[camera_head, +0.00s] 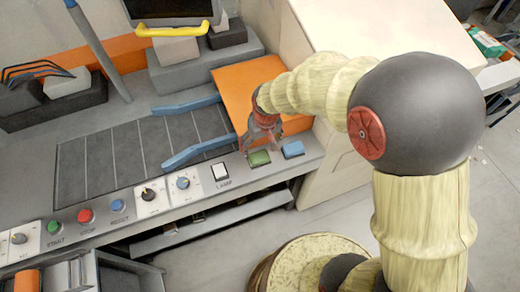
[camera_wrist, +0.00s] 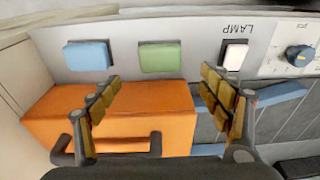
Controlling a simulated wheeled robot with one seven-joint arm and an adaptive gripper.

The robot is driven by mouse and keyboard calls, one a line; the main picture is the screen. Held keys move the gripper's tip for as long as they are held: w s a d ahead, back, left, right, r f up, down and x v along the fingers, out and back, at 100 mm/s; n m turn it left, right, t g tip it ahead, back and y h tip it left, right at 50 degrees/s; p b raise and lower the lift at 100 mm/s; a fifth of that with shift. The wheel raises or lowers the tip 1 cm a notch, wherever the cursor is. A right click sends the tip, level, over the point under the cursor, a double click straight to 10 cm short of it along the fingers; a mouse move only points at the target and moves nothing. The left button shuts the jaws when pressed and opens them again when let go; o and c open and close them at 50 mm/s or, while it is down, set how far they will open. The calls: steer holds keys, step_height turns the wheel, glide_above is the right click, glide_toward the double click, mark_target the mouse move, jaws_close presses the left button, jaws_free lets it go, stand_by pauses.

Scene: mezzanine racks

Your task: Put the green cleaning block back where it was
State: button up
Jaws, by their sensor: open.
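The green cleaning block (camera_head: 259,158) sits on the grey front ledge of the machine, between the LAMP switch and a blue block (camera_head: 292,149). In the wrist view the green block (camera_wrist: 160,57) lies flat on the ledge, with the blue block (camera_wrist: 86,55) to its left. My gripper (camera_head: 264,142) is just above and behind the green block in the head view. In the wrist view my gripper (camera_wrist: 172,95) has its fingers spread wide with nothing between them. The green block lies just beyond the fingertips, apart from them as far as I can see.
An orange box (camera_wrist: 150,120) with a dark handle lies beneath my gripper. The white LAMP switch (camera_head: 221,171) and several knobs and buttons line the ledge. Blue rails (camera_head: 198,151) cross the grey slatted bed. A yellow handle (camera_head: 173,29) stands at the back.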

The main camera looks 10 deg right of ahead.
steer(key=s+d+r+m+t, duration=0.1)
steer(key=s+d+r, duration=0.25)
steer(key=r, duration=0.55)
steer(key=s+d+r+m+t, duration=0.1)
steer(key=s+d+r, duration=0.3)
steer(key=r, duration=0.5)
steer(key=s+d+r+t, duration=0.1)
steer(key=s+d+r, duration=0.2)
steer(key=s, duration=0.2)
steer(key=s+d+r+m+t, duration=0.1)
steer(key=s+d+r, duration=0.2)
steer(key=s, duration=0.3)
steer(key=shift+s+r+h, duration=0.15)
steer(key=shift+r+h, duration=0.15)
steer(key=shift+r, duration=0.5)
steer(key=shift+d, duration=0.1)
step_height(320, 180, down, 5)
steer(key=b, duration=0.4)
steer(key=shift+r+b, duration=0.1)
steer(key=shift+b, duration=0.25)
